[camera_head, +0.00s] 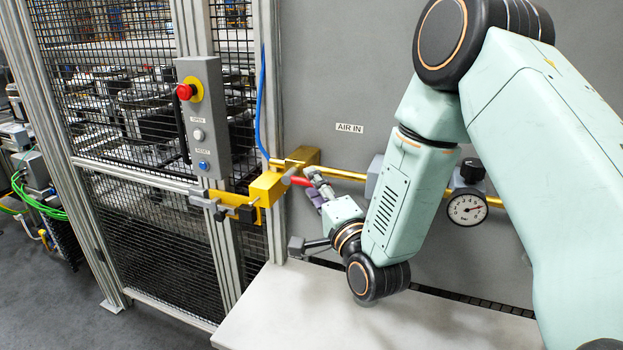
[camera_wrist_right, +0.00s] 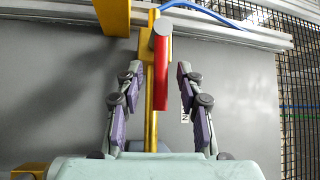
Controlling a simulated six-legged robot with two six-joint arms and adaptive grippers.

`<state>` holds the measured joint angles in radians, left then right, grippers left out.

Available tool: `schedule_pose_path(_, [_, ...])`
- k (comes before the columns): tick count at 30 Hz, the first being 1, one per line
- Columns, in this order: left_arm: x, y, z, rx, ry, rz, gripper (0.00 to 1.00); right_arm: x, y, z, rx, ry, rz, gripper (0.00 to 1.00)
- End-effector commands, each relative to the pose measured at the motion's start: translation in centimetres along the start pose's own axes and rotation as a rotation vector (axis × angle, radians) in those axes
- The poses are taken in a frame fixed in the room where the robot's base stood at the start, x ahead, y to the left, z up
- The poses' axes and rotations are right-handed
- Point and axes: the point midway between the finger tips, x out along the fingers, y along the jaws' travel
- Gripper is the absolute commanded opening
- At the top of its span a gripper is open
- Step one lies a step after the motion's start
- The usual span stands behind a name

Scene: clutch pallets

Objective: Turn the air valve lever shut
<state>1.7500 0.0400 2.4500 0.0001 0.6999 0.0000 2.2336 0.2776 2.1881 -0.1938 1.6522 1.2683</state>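The air valve's red lever (camera_head: 300,181) sits on the brass air pipe (camera_head: 345,174) left of and below the "AIR IN" label. It lies roughly along the pipe. In the right wrist view the lever (camera_wrist_right: 160,80) hangs from a grey round pivot, in front of the pipe. My right gripper (camera_head: 316,187) is at the lever. In its wrist view the right gripper (camera_wrist_right: 158,88) is open, with its purple-padded fingers on either side of the lever and gaps showing on both sides. My left gripper is not in view.
A yellow latch block (camera_head: 266,190) on the fence gate stands just left of the lever. A control box (camera_head: 204,115) with a red stop button hangs on the post. A pressure gauge (camera_head: 467,209) is on the pipe to the right. A pale table (camera_head: 300,310) lies below.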

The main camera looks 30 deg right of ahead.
Motion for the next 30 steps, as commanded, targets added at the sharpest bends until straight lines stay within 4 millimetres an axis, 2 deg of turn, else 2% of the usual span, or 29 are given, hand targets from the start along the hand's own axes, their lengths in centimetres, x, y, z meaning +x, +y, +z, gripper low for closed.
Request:
schedule_pose_path(5, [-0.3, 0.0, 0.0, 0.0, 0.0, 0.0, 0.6, 1.2, 0.0, 0.0, 0.0, 0.0, 0.001, 0.37])
schedule_pose_path(13, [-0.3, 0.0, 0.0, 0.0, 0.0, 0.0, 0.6, 1.5, 0.1, 0.0, 0.001, 0.0, 0.0, 0.37])
schedule_pose_path(26, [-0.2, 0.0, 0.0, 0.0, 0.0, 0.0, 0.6, 1.6, 0.1, 0.0, 0.0, 0.001, 0.002, 0.0])
schedule_pose_path(30, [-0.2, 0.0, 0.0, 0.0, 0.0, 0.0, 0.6, 1.5, 0.2, 0.0, 0.001, 0.002, 0.003, 0.0])
